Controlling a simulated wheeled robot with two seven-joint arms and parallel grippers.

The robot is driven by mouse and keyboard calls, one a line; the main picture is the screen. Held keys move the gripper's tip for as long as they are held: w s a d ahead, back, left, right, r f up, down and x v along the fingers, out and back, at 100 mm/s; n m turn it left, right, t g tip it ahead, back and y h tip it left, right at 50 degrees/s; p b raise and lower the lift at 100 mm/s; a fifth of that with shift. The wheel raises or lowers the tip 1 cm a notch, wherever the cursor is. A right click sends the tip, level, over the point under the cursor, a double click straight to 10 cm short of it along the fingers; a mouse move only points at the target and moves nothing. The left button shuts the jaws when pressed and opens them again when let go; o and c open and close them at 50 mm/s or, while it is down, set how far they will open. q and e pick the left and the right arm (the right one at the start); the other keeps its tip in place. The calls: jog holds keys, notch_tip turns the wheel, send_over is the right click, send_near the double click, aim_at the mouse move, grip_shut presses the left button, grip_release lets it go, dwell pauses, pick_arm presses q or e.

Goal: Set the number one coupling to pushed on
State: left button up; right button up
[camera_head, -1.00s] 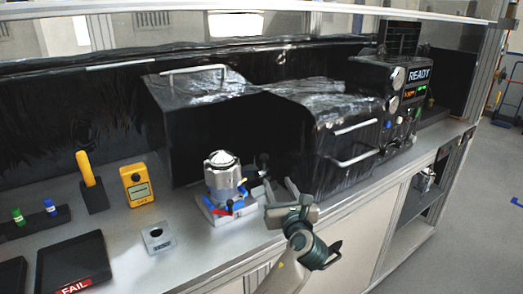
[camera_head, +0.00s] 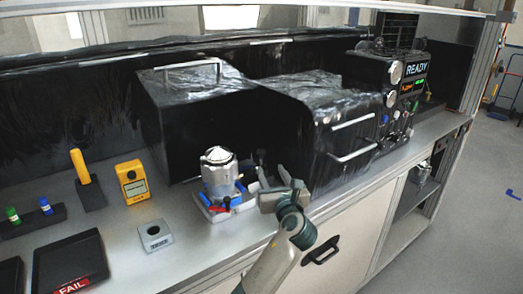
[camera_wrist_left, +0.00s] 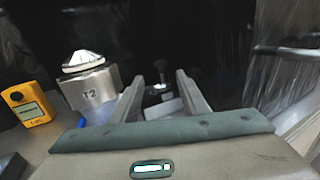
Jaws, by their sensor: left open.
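A silver machined housing with a domed top (camera_head: 217,172) stands upright on a white base on the bench, with blue and red parts at its foot. My left gripper (camera_head: 274,178) is just right of the housing in the head view. Its jaws (camera_wrist_left: 158,84) are open. Small dark and metallic fittings (camera_wrist_left: 160,88) show between and beyond the fingers; I cannot tell which is the number one coupling or how it is set. My right gripper is not in view.
A black cover with metal handles (camera_head: 325,105) stands behind and right of my gripper. A panel reading "READY" (camera_head: 416,69) is at the right. Bench front is clear.

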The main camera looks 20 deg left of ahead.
aim_at(262, 153)
pick_arm(q)
jog(key=p+x, duration=0.3)
jog(key=x, duration=1.1)
jog(key=shift+w, duration=0.1)
